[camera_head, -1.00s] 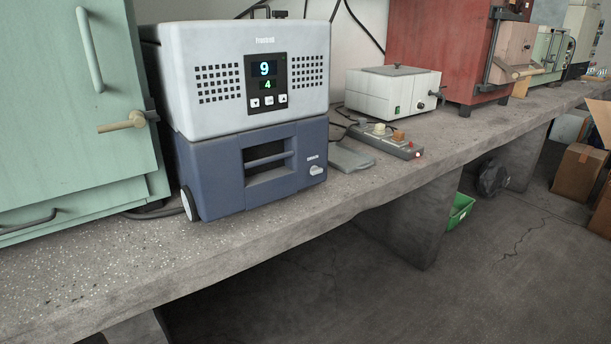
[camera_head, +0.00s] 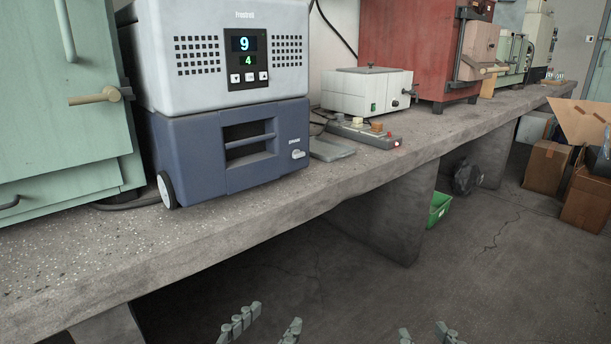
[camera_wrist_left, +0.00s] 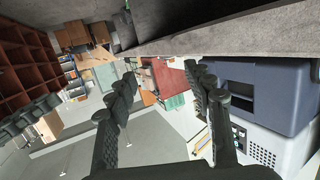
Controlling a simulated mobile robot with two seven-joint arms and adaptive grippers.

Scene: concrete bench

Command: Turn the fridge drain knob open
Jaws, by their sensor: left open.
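The fridge (camera_head: 225,90) stands on the concrete bench, with a light grey top and a dark blue lower body. Its small pale drain knob (camera_head: 297,154) sits low at the right of the blue front, under a small label. My left gripper (camera_head: 265,325) is open and empty at the bottom edge of the head view, in front of and below the bench edge. My right gripper (camera_head: 425,333) is also at the bottom edge, fingers apart and empty. In the left wrist view the open left fingers (camera_wrist_left: 162,88) show with the fridge (camera_wrist_left: 265,95) to their right; the knob cannot be made out there.
A green cabinet (camera_head: 60,110) with a wooden-grip handle stands left of the fridge. A grey control box (camera_head: 365,133) and a white box (camera_head: 366,92) stand to its right. The bench front edge (camera_head: 250,225) runs between grippers and fridge. Cardboard boxes (camera_head: 547,167) lie on the floor right.

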